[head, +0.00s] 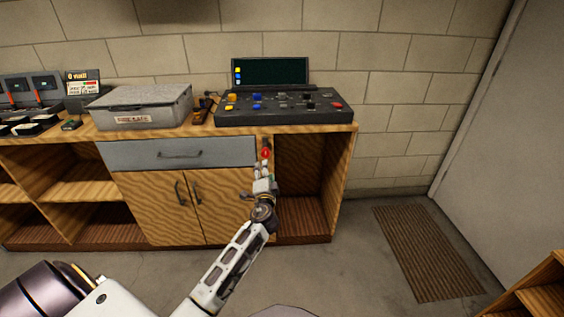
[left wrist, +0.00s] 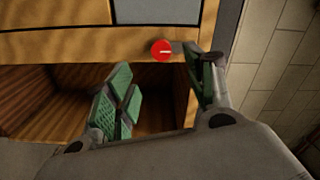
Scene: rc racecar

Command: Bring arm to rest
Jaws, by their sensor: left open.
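My left gripper (head: 263,174) is in front of the wooden cabinet, a little below a red round knob (head: 265,153) on the cabinet's front edge. In the left wrist view my left gripper (left wrist: 165,85) is open, with its green-padded fingers apart and nothing between them. The red knob (left wrist: 162,50) with a white mark shows past the fingertips, toward the right finger; I cannot tell whether that finger touches it. My right gripper is not in view.
The cabinet (head: 220,187) has a grey drawer (head: 180,153), doors and open shelves. A grey case (head: 143,106) and a control panel (head: 280,112) with a screen (head: 270,71) stand on top. The floor holds a brown mat (head: 427,250). A wooden piece (head: 540,295) stands at bottom right.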

